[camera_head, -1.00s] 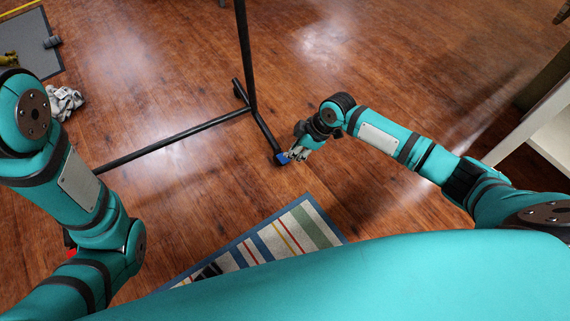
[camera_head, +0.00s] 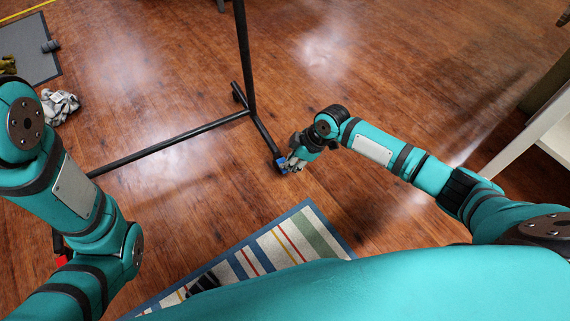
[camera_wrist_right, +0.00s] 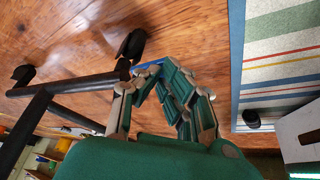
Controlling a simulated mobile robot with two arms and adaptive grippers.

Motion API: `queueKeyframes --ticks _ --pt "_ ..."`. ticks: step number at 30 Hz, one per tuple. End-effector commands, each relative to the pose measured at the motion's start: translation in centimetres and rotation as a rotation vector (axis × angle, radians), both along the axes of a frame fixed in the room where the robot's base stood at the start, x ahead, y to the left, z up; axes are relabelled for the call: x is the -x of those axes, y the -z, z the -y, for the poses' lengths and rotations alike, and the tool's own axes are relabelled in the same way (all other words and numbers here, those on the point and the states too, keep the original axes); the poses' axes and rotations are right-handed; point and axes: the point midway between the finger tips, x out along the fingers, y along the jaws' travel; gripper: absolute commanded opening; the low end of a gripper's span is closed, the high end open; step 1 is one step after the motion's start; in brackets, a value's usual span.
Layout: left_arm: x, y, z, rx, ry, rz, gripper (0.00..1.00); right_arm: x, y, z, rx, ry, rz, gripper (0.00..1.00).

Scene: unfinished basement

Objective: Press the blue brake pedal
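The blue brake pedal (camera_head: 281,163) is a small block at the near end of a black stand's foot, low over the wooden floor. My right gripper (camera_head: 293,164) is right beside it, on its right side, and seems to touch it. In the right wrist view a bit of blue (camera_wrist_right: 123,66) shows just past the fingertips, mostly hidden. The fingers of my right gripper (camera_wrist_right: 154,70) bend inward and their tips come together; nothing shows held between them. My left arm comes in at the left, and its gripper is out of sight.
The black stand (camera_head: 247,70) has a tall post and a long floor bar (camera_head: 165,142) running left. A striped rug (camera_head: 316,222) lies in front of me. A white furniture edge (camera_head: 530,128) is at the right. A light cloth (camera_head: 60,106) and a grey mat (camera_head: 30,50) lie at the left.

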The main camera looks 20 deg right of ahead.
Motion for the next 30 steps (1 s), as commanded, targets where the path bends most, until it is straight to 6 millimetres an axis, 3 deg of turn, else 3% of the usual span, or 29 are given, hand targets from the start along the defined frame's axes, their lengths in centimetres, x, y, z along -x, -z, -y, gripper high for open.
queueKeyframes --ticks 1,7,15,24,30 --pt "0.0 0.6 0.0 0.0 0.0 0.0 0.0 0.1 1.1 0.0 0.0 0.001 -0.003 0.0" --pt "0.0 0.0 0.0 0.0 0.0 -0.001 0.0 0.1 0.4 0.2 0.002 0.001 -0.001 0.0" --pt "0.0 -2.9 0.0 0.0 0.0 -0.001 0.0 1.2 -0.9 2.8 0.002 0.003 -0.002 0.0" --pt "-0.3 -2.5 -0.1 0.002 -0.001 -0.009 0.0 1.2 -0.6 2.9 0.001 0.0 0.0 0.0" --pt "-0.2 -2.5 0.0 0.002 0.0 -0.006 0.0 1.4 -2.5 3.8 0.002 0.0 0.003 0.0"
